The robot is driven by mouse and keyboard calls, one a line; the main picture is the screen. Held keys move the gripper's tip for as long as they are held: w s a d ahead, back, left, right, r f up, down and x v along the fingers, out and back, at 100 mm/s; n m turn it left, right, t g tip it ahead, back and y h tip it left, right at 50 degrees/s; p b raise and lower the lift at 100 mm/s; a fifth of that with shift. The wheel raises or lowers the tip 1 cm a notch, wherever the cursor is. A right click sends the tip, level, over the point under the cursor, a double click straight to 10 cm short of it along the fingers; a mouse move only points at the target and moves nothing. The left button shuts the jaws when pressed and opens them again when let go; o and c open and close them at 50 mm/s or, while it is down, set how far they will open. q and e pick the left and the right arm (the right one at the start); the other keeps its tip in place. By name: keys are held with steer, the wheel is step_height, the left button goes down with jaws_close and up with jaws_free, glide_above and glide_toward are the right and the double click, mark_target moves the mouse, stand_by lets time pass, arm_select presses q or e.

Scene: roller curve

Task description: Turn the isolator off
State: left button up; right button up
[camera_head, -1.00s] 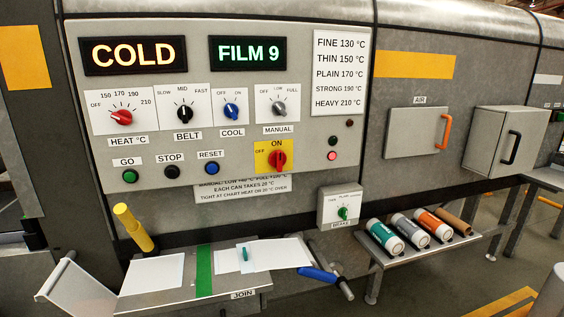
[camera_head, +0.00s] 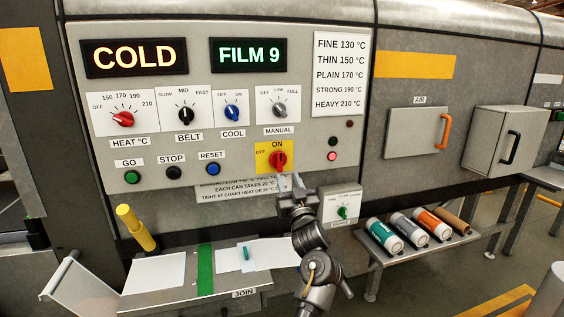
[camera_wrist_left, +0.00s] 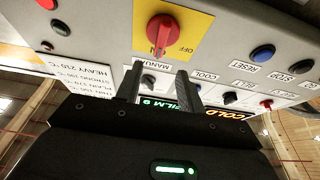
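The isolator is a red rotary knob (camera_head: 278,160) on a yellow plate marked OFF at left and ON at top. Its handle stands about upright, toward ON. In the left wrist view the red knob (camera_wrist_left: 161,31) shows upside down, just beyond the fingertips. My left gripper (camera_head: 290,183) is just below the yellow plate in the head view. In the wrist view its two fingers (camera_wrist_left: 157,80) are apart with nothing between them, and the knob looks clear of them. My right gripper is in no view.
Small knobs for heat (camera_head: 123,119), belt (camera_head: 186,115), cool (camera_head: 233,113) and manual (camera_head: 278,110) sit above the isolator. Push buttons are to its left, including blue RESET (camera_head: 212,170). The brake box (camera_head: 341,203) is close to my arm's right. A shelf (camera_head: 372,249) carries several cans.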

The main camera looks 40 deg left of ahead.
mark_target(281, 159)
arm_select(q)
steer(key=p+x, duration=0.2)
steer(key=x, duration=0.5)
steer(key=shift+w+a, duration=0.1)
steer(key=shift+a, duration=0.1)
steer(key=shift+w+a+r, duration=0.15)
steer(key=shift+w+a, duration=0.15)
steer(key=shift+a, duration=0.1)
steer(key=shift+c, duration=0.5)
